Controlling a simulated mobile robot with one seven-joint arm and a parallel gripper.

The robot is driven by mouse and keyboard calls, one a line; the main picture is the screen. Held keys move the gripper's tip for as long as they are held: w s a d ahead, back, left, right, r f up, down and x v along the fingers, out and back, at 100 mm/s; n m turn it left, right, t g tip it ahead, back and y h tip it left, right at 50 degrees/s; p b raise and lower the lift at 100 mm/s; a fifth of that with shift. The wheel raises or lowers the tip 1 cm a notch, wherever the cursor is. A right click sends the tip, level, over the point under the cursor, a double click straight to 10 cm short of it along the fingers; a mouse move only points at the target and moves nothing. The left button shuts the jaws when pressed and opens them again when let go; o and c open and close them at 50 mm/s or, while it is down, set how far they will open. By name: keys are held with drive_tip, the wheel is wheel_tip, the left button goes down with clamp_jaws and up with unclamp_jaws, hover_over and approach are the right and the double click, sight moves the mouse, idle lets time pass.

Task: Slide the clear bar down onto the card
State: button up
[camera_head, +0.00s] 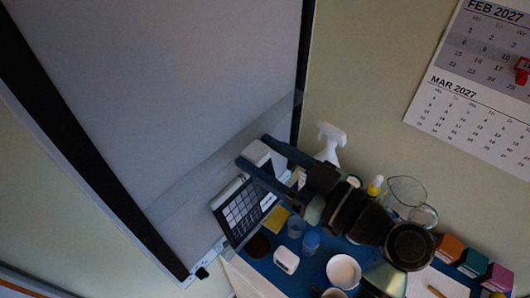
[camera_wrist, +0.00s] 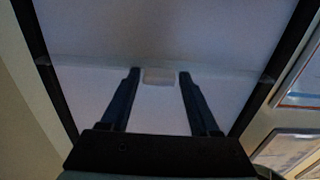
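The clear bar (camera_head: 190,190) is a see-through strip lying across a tall pale board (camera_head: 170,70) with dark side edges. In the wrist view the bar (camera_wrist: 95,66) runs from one dark edge to the other. A small whitish block (camera_head: 257,153) sits at the bar's middle. My gripper (camera_head: 252,149) is at this block, with one finger on each side. In the wrist view my gripper (camera_wrist: 158,74) is open around the block (camera_wrist: 158,76), with a gap on both sides. I cannot make out a card on the board.
Below is a blue surface crowded with a keypad-like device (camera_head: 242,211), a white spray bottle (camera_head: 330,141), a glass jug (camera_head: 406,192), a white bowl (camera_head: 343,271) and coloured boxes (camera_head: 448,248). A calendar (camera_head: 480,75) hangs on the right wall.

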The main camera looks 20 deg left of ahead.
clamp_jaws()
idle(1.1)
